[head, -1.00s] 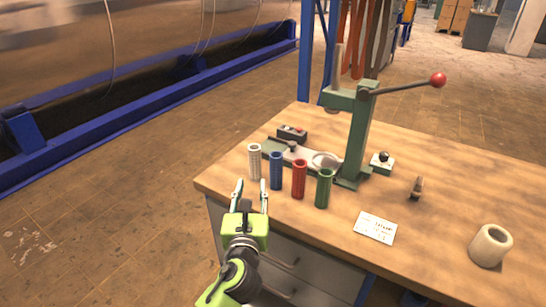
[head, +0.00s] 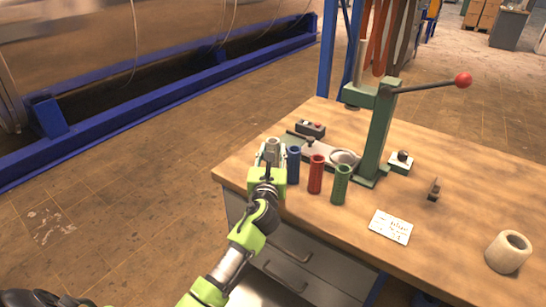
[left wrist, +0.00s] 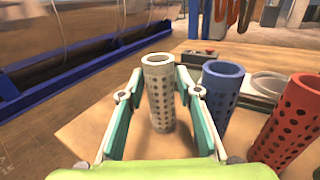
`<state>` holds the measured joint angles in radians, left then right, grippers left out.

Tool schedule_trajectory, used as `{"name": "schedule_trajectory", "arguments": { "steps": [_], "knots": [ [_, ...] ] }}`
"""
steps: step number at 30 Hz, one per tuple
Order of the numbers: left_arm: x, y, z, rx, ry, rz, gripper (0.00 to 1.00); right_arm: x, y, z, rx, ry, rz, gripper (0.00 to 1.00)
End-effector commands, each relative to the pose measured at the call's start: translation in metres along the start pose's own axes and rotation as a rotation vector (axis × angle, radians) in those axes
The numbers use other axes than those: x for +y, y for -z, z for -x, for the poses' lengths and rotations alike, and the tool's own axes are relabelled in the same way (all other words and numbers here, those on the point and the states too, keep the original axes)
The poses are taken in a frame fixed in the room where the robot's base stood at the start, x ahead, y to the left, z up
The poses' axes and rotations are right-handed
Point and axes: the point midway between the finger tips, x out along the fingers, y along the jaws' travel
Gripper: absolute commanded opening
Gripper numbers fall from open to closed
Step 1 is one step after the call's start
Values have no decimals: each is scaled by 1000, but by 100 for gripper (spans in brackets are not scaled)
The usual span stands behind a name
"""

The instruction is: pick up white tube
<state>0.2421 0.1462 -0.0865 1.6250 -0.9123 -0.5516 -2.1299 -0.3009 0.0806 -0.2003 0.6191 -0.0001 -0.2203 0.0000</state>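The white tube (left wrist: 160,95) is a perforated upright cylinder on the wooden table (head: 300,215), at its left end. In the left wrist view it stands between the two fingers of my left gripper (left wrist: 157,100). The fingers are open, with a visible gap on the left; contact on the right side is not clear. In the head view my left gripper (head: 270,158) covers most of the tube, and only its top (head: 273,145) shows. My right gripper is not in view; a dark part at the bottom left edge is unclear.
The blue tube (head: 293,164) stands close right of the white one, then the red tube (head: 315,174) and green tube (head: 340,184). Behind them is a green lever press (head: 377,135). A card (head: 390,227) and a thick white ring (head: 508,251) lie right.

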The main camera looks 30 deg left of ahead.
Motion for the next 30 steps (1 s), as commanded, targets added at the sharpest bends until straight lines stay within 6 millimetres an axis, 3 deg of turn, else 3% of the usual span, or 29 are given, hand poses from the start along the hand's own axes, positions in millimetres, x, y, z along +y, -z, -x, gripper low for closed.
{"name": "schedule_trajectory", "arguments": {
  "steps": [7,8,10,11,23,30],
  "knots": [
    [0,0,-3,1,0,0,32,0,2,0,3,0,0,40],
    [0,0,-3,1,0,0,29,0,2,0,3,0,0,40],
    [0,0,-3,1,0,0,11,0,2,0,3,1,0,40],
    [0,0,-3,1,0,0,8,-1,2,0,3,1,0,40],
    [0,-4,-3,-1,0,-1,8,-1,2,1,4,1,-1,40],
    [1,-33,-3,-6,0,-2,8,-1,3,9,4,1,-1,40]
  ]
}}
